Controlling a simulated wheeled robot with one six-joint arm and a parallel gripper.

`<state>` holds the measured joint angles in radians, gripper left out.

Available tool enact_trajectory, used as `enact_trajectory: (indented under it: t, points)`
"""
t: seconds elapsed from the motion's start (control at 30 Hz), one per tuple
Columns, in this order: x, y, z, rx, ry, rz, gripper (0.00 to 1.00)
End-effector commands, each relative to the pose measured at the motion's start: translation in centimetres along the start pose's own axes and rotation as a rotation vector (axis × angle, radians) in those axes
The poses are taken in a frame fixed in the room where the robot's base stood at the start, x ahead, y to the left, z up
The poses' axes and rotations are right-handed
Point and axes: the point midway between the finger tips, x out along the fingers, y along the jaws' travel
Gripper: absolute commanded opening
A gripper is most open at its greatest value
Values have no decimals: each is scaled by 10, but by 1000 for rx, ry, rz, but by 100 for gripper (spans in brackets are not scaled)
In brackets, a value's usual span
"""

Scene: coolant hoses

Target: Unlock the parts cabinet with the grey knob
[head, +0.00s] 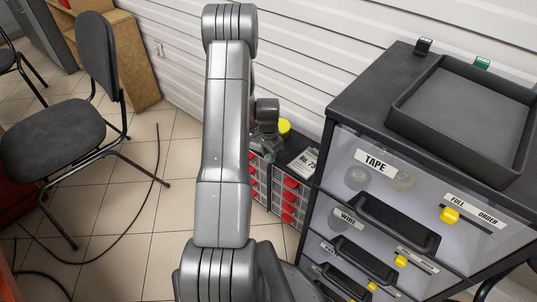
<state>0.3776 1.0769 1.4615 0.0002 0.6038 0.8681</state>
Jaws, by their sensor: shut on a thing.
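The small parts cabinet (262,178) with red-handled drawers stands against the white wall, right of my arm. My gripper (265,142) is at the top left of this cabinet, partly hidden behind my arm. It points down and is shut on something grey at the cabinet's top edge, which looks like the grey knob. The knob itself is mostly hidden, so I cannot tell which way it is turned. The drawers that show look closed.
A yellow round thing (284,127) and a "No. 75" label (304,163) are on the cabinet's top. A larger drawer unit (350,205) with a black tray (403,122) stands close at right. A chair (60,125) and a dark hose (140,205) are at left.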

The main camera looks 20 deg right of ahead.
Motion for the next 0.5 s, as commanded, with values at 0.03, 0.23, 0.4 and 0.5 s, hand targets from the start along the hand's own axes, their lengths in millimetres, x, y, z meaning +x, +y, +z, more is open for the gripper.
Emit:
enact_trajectory:
  t: [0.03, 0.23, 0.4, 0.5]
  points:
    - [-1, 0, -1, 10, 2, -2, 8]
    - [-1, 0, -1, 32, 2, -2, 8]
    - [-1, 0, -1, 34, 2, -2, 8]
    - [-1, -1, -1, 34, 2, -2, 8]
